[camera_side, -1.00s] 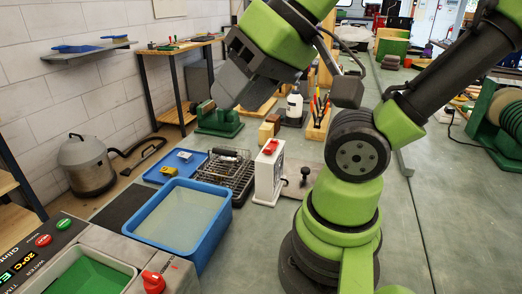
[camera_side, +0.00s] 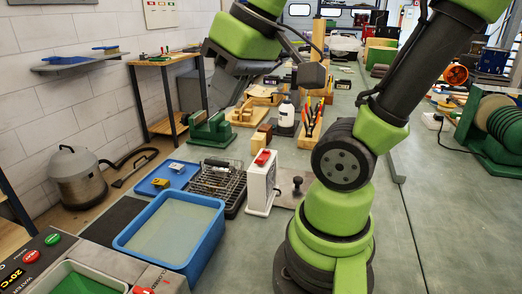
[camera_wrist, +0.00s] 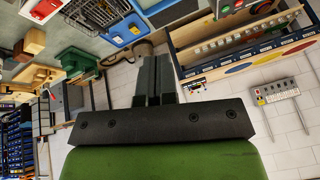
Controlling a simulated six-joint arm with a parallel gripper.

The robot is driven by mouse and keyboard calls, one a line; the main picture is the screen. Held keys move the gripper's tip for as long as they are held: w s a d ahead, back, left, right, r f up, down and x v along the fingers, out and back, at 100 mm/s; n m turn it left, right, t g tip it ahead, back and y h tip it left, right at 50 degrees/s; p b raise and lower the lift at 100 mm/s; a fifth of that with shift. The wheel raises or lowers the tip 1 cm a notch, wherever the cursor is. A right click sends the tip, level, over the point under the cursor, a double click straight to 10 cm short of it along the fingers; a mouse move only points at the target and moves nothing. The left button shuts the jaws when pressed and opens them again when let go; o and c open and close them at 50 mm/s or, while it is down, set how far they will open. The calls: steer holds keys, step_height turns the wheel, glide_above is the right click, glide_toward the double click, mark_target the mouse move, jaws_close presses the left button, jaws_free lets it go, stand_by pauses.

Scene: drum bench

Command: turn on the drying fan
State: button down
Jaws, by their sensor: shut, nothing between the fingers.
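I cannot tell for certain which thing is the drying fan. An orange round housing (camera_side: 455,74) stands at the far right of the bench in the side view and may be it. A white upright box with a red switch-like top (camera_side: 261,183) stands mid-bench, right of the wire rack. My gripper (camera_side: 221,98) is high over the bench at upper centre-left, apart from both. In the wrist view its two dark fingers (camera_wrist: 154,75) lie together, shut and empty.
A blue tub of liquid (camera_side: 170,232) and a wire rack (camera_side: 217,180) stand left of the white box. Behind are a green vise (camera_side: 210,128), a white bottle (camera_side: 286,116) and a wooden tool holder (camera_side: 311,120). Green discs (camera_side: 496,125) stand at right. The bench's right front is clear.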

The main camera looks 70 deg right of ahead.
steer(key=w+d+f+n+g, duration=0.1)
steer(key=w+d+n+g, duration=0.15)
steer(key=d, duration=0.65)
steer(key=g, duration=0.3)
glide_above(260, 159)
steer(key=d, duration=0.2)
step_height(260, 159, down, 2)
steer(key=f, duration=0.1)
steer(key=shift+r+n+y, duration=0.25)
steer(key=shift+y, duration=0.15)
steer(key=shift+f, duration=0.1)
steer(key=f, duration=0.4)
steer(key=a+f, duration=0.1)
steer(key=f, duration=0.8)
steer(key=shift+a+f, duration=0.35)
